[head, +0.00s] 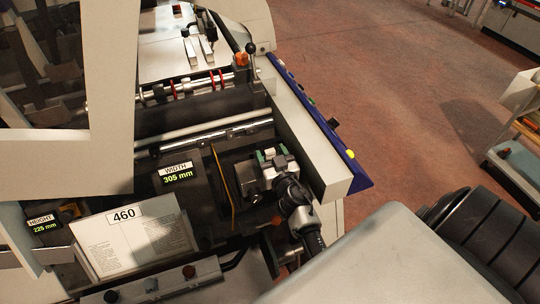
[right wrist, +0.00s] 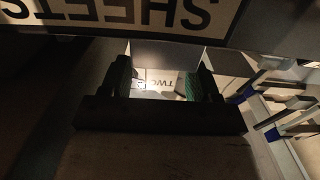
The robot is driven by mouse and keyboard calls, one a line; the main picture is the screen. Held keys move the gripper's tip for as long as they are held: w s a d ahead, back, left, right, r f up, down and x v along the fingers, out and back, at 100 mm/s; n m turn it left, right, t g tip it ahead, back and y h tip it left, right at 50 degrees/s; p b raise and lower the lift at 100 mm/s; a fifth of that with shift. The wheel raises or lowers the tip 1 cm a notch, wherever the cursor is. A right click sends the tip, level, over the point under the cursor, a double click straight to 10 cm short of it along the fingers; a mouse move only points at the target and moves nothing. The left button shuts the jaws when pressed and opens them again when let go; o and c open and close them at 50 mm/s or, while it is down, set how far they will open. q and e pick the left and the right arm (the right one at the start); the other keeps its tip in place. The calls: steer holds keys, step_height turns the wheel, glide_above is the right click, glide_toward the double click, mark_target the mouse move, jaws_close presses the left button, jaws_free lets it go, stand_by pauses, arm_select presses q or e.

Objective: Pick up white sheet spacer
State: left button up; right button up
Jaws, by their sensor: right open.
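My right gripper (head: 262,166) is over the dark bay of the machine in the head view, with its arm coming in from the lower right. In the right wrist view its two dark fingers (right wrist: 165,85) stand apart. A white surface with the printed letters "TWO" (right wrist: 158,78) shows between them, beside a green textured patch (right wrist: 192,87). This may be the white sheet spacer; I cannot tell for sure, nor whether the fingers touch it. In the head view the gripper and wrist hide most of that spot. My left gripper is not in view.
The machine has a "WIDTH 305 mm" display (head: 177,173) and a sheet marked "460" (head: 130,238). Its pale side rail with a blue edge (head: 318,130) runs close to the right of my gripper. In the wrist view a "SHEETS" label (right wrist: 150,15) is upside down. Red floor (head: 410,100) lies beyond.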

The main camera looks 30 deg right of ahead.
steer(key=shift+x, duration=1.25)
steer(key=c, duration=1.1)
